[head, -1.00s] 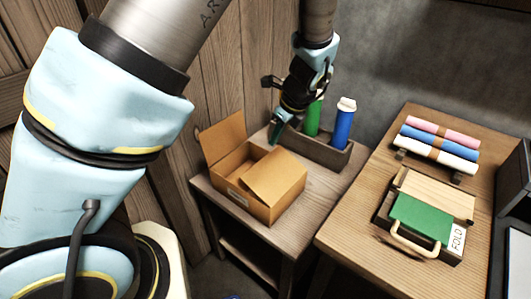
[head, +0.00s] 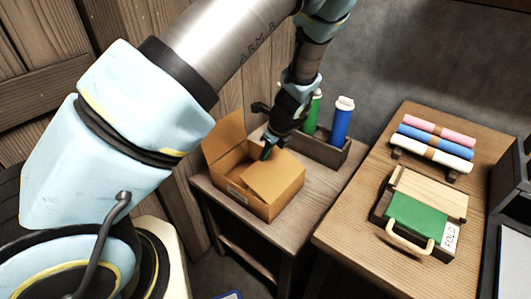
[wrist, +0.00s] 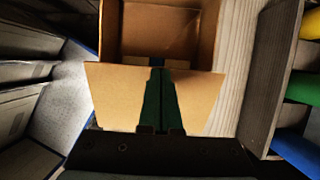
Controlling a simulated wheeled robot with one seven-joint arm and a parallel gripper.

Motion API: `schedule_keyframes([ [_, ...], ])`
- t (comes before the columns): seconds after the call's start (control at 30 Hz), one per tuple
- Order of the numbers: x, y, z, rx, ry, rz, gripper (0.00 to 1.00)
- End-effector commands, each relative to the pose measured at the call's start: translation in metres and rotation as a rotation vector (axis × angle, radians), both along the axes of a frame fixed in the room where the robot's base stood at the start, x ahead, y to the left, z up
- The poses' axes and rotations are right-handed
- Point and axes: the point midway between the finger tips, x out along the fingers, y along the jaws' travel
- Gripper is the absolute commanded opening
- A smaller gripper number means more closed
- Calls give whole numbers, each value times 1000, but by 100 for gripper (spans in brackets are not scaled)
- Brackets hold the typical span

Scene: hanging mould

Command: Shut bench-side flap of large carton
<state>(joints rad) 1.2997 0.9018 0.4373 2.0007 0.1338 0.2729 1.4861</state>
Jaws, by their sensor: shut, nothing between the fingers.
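The large carton (head: 250,203) stands on a small wooden table, its top partly open. One flap (head: 224,138) stands up at its left back. The flap on the side toward the bench (head: 276,176) lies slanted over part of the opening. In the wrist view a tan flap (wrist: 110,95) spans the middle, with the carton's inside (wrist: 170,32) beyond it. My gripper (head: 265,154) is shut and empty, pointing down at the far edge of the slanted flap. In the wrist view its dark green fingers (wrist: 159,80) lie across the flap; I cannot tell whether they touch it.
A wooden rack (head: 325,152) with a green bottle (head: 313,112) and a blue bottle (head: 342,122) stands close behind the carton. The bench (head: 350,225) at right holds rolled cloths (head: 433,143) and a green-topped box (head: 418,217) marked FOLD. A gap separates table and bench.

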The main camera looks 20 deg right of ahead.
Motion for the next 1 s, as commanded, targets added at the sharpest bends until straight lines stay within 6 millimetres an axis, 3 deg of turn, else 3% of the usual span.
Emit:
schedule_keyframes([
  [0.43, 11, 6, -18, -64, 113, 4, 0],
  [0.6, 18, 10, -42, -65, 119, 0, 0],
  [1.0, 20, 11, -45, -65, 117, 1, 0],
])
